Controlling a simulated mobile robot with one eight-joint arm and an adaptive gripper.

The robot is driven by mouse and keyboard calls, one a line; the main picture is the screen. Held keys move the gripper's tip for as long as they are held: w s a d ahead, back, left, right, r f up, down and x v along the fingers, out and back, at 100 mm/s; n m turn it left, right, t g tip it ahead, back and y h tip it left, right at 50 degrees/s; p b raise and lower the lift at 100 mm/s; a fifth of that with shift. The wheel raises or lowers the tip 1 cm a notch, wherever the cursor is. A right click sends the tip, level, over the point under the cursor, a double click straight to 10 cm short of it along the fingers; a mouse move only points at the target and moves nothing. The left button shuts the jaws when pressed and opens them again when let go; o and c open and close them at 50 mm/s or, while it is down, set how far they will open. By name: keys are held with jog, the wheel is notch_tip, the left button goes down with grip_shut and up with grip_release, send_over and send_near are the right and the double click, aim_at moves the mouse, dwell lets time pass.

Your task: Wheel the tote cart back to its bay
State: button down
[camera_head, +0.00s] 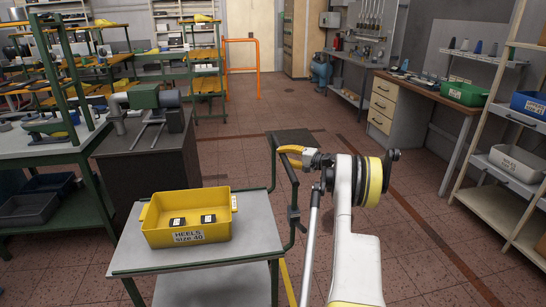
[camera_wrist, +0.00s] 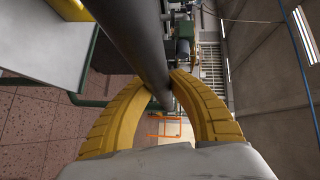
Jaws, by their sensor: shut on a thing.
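The tote cart (camera_head: 255,232) stands in the lower left of the head view, with a grey top and a green frame. A yellow tote (camera_head: 160,235) labelled "HEELS SIZE 40" sits on its top with two dark pieces inside. The cart's dark handle (camera_head: 297,212) rises at its right end. My gripper (camera_head: 284,151) is at the top of this handle. In the wrist view, its yellow fingers (camera_wrist: 160,92) are closed around the dark handle bar (camera_wrist: 137,38). The cart's wheels are out of view. I cannot tell which spot is the bay.
A wooden workbench (camera_head: 425,88) and shelving (camera_head: 515,165) line the right. An orange rail (camera_head: 258,68) stands at the back. The tiled floor between is clear, with a dark mat (camera_head: 292,138) beyond the handle.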

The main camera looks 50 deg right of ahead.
jog(key=shift+s+d+r, duration=0.1)
jog(key=shift+s+d, duration=0.5)
jog(key=shift+d, duration=0.3)
jog(key=shift+d, duration=0.1)
jog(key=c, duration=1.4)
grip_release()
jog(key=shift+s, duration=0.1)
jog(key=shift+o, duration=1)
jog(key=shift+s+d, duration=0.1)
jog(key=shift+d, duration=0.1)
jog(key=shift+a, duration=0.1)
jog(key=s+d+r, duration=0.1)
jog(key=s, duration=1)
jog(key=shift+s+d+r, duration=0.25)
jog(key=shift+s+d, duration=0.05)
jog(key=shift+s, duration=0.05)
